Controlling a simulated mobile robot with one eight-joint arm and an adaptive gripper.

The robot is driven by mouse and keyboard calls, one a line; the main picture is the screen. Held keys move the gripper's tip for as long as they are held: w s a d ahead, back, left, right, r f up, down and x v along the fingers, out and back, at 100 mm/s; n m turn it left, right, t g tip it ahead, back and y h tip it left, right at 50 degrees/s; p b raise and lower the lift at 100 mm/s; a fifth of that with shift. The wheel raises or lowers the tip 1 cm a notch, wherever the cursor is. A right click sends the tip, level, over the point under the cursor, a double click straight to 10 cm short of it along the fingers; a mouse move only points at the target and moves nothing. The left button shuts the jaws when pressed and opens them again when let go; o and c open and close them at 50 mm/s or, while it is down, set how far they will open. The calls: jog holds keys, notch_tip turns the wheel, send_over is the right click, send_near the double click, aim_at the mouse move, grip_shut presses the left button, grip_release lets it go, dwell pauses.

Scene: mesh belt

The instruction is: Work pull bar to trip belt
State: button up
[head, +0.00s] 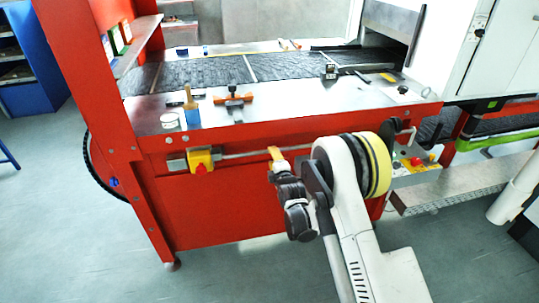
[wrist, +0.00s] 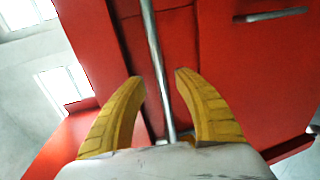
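The pull bar (head: 244,153) is a thin metal rod running along the front of the red machine, out from a yellow switch box with a red knob (head: 201,160). My gripper (head: 274,153) is at the bar, with one yellow finger showing and the rest hidden by my wrist. In the wrist view the bar (wrist: 155,50) passes between the two yellow fingers of my gripper (wrist: 160,76), with a gap on both sides. The fingers are apart and not closed on it. I cannot tell how deep the bar sits between them.
The dark mesh belt (head: 205,70) lies on top of the red machine frame (head: 215,205). A brush in a cup (head: 191,108) and an orange-handled clamp (head: 233,100) stand on the metal ledge. A panel with a red button (head: 416,162) is to the right. The floor in front is clear.

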jog(key=b+x, duration=0.1)
jog(key=x, duration=0.4)
jog(key=shift+w, duration=0.2)
